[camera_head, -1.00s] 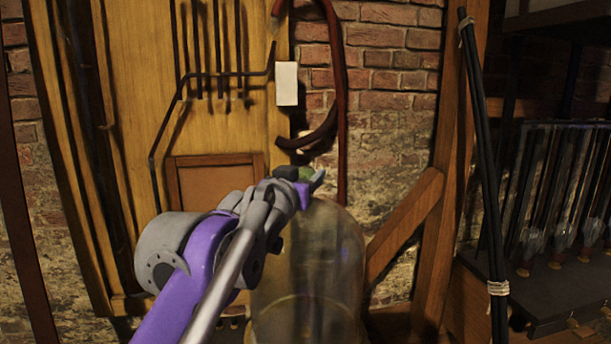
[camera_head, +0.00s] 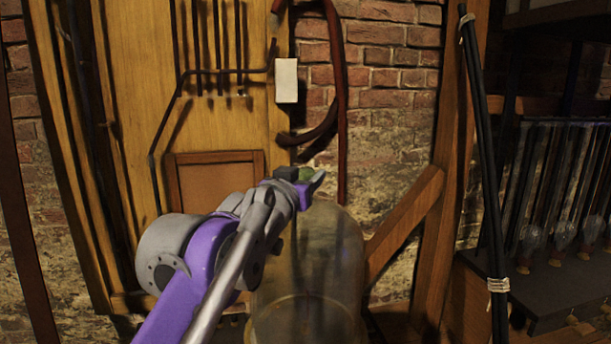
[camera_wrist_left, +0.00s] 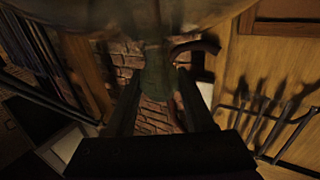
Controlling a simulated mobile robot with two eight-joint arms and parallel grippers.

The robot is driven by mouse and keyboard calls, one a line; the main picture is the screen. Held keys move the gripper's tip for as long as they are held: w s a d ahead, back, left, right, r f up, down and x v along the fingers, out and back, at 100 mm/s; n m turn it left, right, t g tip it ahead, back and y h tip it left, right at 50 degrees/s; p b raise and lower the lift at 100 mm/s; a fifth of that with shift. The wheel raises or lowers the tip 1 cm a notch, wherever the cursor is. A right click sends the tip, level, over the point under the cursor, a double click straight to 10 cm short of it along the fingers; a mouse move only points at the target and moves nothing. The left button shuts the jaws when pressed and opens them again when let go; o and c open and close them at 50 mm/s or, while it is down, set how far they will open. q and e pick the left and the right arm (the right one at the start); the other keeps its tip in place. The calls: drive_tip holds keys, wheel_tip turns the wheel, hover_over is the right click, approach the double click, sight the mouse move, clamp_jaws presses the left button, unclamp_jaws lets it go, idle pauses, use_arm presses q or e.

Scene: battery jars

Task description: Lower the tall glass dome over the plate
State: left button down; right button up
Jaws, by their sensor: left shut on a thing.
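The tall glass dome (camera_head: 310,255) stands upright at the bottom middle of the head view, its lower end cut off by the picture edge. My left gripper (camera_head: 308,182) is at its top, shut on the dome's green knob (camera_head: 305,174). In the left wrist view, the knob (camera_wrist_left: 155,78) sits between the two dark fingers, with the glass (camera_wrist_left: 110,12) across the top edge. A pale ring shows low through the glass; I cannot tell whether it is the plate or the dome's rim. My right gripper is not in view.
A wooden panel (camera_head: 220,130) with dark rods and a white box (camera_head: 287,80) stand behind the dome. A slanted wooden brace (camera_head: 403,222) is close on its right. Black poles (camera_head: 490,200) and a shelf of glass jars (camera_head: 565,190) are further right.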

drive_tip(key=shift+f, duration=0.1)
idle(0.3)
use_arm(q)
drive_tip(key=shift+c, duration=1.3)
unclamp_jaws()
drive_tip(key=shift+s, duration=0.15)
drive_tip(key=shift+o, duration=0.3)
drive_tip(key=shift+w+f, duration=0.2)
drive_tip(key=shift+f, duration=0.1)
drive_tip(key=b+v, duration=0.2)
drive_tip(key=v, duration=0.9)
drive_tip(key=shift+r, duration=0.2)
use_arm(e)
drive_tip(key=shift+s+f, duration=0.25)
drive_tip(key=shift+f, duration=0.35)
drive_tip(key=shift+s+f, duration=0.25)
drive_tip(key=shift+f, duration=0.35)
